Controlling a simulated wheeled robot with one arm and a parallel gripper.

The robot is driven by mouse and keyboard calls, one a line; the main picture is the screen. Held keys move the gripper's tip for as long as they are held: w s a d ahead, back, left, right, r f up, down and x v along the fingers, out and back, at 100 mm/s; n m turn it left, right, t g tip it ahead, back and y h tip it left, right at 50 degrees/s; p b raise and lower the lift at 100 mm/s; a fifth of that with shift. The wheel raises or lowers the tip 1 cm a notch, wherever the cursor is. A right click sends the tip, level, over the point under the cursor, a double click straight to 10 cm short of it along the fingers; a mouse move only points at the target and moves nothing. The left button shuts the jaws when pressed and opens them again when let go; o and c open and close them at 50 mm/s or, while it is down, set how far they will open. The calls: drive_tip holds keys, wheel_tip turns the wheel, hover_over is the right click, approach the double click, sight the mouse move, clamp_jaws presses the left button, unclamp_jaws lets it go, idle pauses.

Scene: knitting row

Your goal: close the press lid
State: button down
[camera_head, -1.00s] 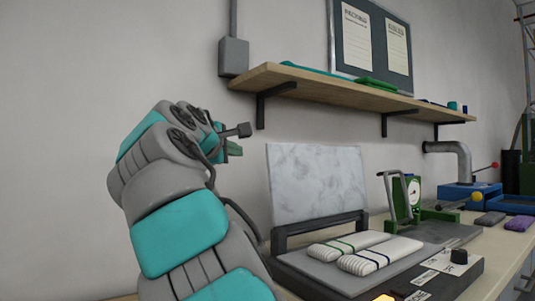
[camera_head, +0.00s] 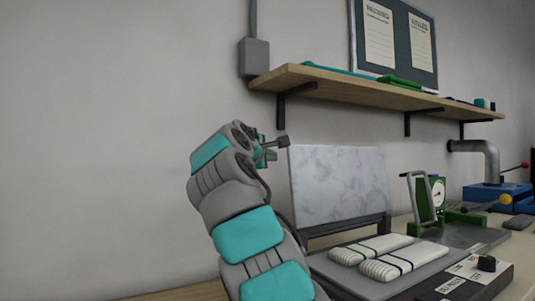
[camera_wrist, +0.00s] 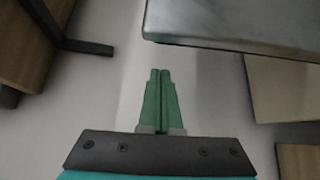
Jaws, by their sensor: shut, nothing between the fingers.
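The press lid (camera_head: 340,186) is a pale marbled panel standing up, tilted slightly back, at the rear of the press. The press bed (camera_head: 345,278) is flat and grey, with two folded white knitted pieces (camera_head: 388,256) lying on it. My gripper (camera_head: 270,158) is at the lid's upper left corner in the head view, partly hidden by my arm. In the wrist view my green fingers (camera_wrist: 160,72) are shut together and empty. The lid's edge (camera_wrist: 235,45) shows above and to the right of them, with a gap between.
A wooden shelf (camera_head: 360,95) on black brackets hangs on the wall above the lid. A green gauge device (camera_head: 432,200) stands right of the press, with a grey pipe (camera_head: 485,150) and blue machine beyond. The wall left of my arm is bare.

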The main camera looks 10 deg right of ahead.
drive_tip(key=s, duration=0.1)
drive_tip(key=s+d+b, duration=0.1)
drive_tip(key=s+b, duration=0.1)
drive_tip(key=shift+s+d+r, duration=0.15)
drive_tip(key=shift+d+r, duration=0.15)
drive_tip(key=shift+d, duration=0.05)
drive_tip(key=shift+s+d+b, duration=0.1)
drive_tip(key=shift+b, duration=0.2)
